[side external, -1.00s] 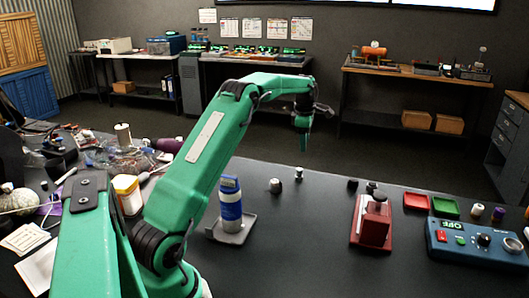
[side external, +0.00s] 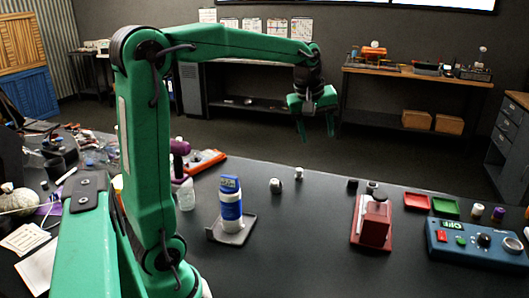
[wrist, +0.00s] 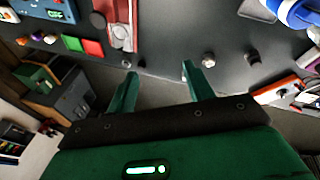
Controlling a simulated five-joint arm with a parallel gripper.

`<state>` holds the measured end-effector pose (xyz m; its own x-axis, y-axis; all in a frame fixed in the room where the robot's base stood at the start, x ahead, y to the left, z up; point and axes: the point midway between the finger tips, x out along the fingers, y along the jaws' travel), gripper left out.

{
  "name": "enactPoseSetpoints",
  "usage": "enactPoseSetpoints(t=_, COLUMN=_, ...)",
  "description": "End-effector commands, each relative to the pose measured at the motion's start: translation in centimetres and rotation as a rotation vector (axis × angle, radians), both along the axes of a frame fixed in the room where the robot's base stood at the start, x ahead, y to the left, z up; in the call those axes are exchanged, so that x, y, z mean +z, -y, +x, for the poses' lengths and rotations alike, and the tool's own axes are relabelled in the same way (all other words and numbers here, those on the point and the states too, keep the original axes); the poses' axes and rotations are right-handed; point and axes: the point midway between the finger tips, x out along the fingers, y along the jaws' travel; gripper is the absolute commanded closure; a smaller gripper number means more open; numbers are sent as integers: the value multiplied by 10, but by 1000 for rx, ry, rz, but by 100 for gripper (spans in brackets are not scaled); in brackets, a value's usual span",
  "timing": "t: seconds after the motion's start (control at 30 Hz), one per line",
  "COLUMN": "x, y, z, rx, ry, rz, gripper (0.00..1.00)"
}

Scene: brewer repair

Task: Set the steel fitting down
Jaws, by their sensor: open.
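My gripper (side external: 316,132) is open and empty, raised above the far edge of the dark table. Its two green fingers are spread apart in the wrist view (wrist: 159,72). Two small grey metal fittings stand on the table, apart from my gripper: one (side external: 276,186) nearer the blue bottle, one (side external: 298,174) to its right. They also show in the wrist view, the first dark (wrist: 254,58), the second brighter (wrist: 208,60). I cannot tell for sure which one is the steel fitting. Nothing is between the fingers.
A blue and white bottle (side external: 231,210) stands on a grey holder (side external: 245,232). A red press-like block (side external: 372,222), red tray (side external: 416,201), green tray (side external: 445,208) and blue control box (side external: 478,245) are at right. Clutter fills the left.

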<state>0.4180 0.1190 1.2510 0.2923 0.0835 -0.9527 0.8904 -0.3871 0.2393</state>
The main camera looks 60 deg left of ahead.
Motion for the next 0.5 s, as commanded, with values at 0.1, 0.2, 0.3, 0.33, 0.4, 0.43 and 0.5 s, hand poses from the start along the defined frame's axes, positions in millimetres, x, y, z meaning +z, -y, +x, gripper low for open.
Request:
enactPoseSetpoints(t=0.1, x=5, y=24, z=-26, rx=-147, ry=16, rz=41, gripper=48)
enactPoseSetpoints(t=0.2, x=6, y=41, z=-47, rx=-268, ry=28, rz=78, gripper=48)
enactPoseSetpoints(t=0.3, x=4, y=56, z=-68, rx=-388, ry=40, rz=115, gripper=48)
enactPoseSetpoints(t=0.33, x=3, y=60, z=-75, rx=-423, ry=44, rz=127, gripper=48)
enactPoseSetpoints(t=0.4, x=0, y=70, z=-90, rx=-507, ry=53, rz=155, gripper=48)
enactPoseSetpoints(t=0.43, x=-2, y=74, z=-97, rx=-543, ry=57, rz=166, gripper=48)
enactPoseSetpoints(t=0.5, x=-6, y=82, z=-112, rx=-625, ry=66, rz=195, gripper=48)
